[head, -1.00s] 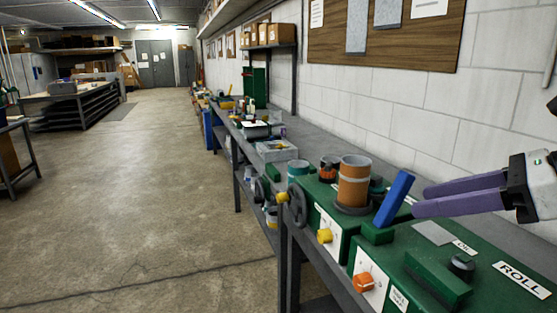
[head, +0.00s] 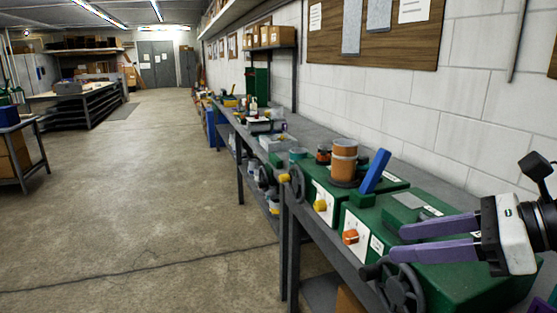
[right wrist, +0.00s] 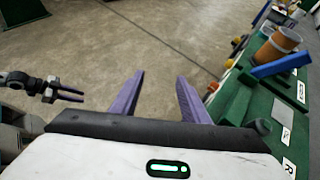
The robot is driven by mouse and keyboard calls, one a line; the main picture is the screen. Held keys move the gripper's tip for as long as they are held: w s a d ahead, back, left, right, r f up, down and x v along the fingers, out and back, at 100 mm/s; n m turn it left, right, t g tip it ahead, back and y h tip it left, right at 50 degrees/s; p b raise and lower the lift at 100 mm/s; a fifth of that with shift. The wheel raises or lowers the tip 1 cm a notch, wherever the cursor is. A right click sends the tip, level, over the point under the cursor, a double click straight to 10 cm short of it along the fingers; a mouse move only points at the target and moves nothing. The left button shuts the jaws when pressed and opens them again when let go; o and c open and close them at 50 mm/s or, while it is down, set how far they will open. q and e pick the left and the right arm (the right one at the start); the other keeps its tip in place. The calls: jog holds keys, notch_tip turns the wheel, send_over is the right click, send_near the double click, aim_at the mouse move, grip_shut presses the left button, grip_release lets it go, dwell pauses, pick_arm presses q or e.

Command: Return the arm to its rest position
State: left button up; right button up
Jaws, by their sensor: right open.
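My right gripper (head: 397,243) is open and empty at the right of the head view, its two purple fingers pointing left across the green machine on the bench. In the right wrist view the same gripper (right wrist: 160,76) has its fingers apart with bare floor beyond them. My left gripper (right wrist: 82,94) shows small at the left edge of the right wrist view, with purple fingers; whether it is open is too small to tell. It is not in the head view.
Green machines (head: 460,284) with a handwheel (head: 401,291), a blue lever (head: 375,171) and a copper-coloured cylinder (head: 344,163) stand on the grey bench along the wall. A concrete floor (head: 150,190) lies open to the left. A dark table (head: 22,170) stands at the far left.

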jog(key=s+a+f+m+t+y, duration=0.2)
jog(key=s+a+f+m+y, duration=0.15)
jog(key=a+m+y, duration=0.5)
jog(key=w+d+f+m+t+h, duration=0.25)
jog(key=f+m+t+h, duration=0.3)
jog(key=m, duration=0.55)
jog(key=w+d+f+m+t+h, duration=0.1)
jog(key=d+f+m+t+h, duration=0.25)
jog(key=f+m, duration=0.5)
jog(key=s+d+f+m+g+h, duration=0.1)
jog(key=s+f+m+g+h, duration=0.15)
jog(key=f+m, duration=0.45)
jog(key=s+d+f+m+g+h, duration=0.1)
jog(key=s+f+m+h, duration=0.35)
jog(key=f, duration=0.45)
jog(key=s+a+f+m+g, duration=0.4)
jog(key=s+f+m+g, duration=0.1)
jog(key=s+f, duration=0.8)
jog(key=shift+s+f+m+g, duration=0.25)
jog(key=shift+s+m+g, duration=0.1)
jog(key=shift+s+g, duration=0.25)
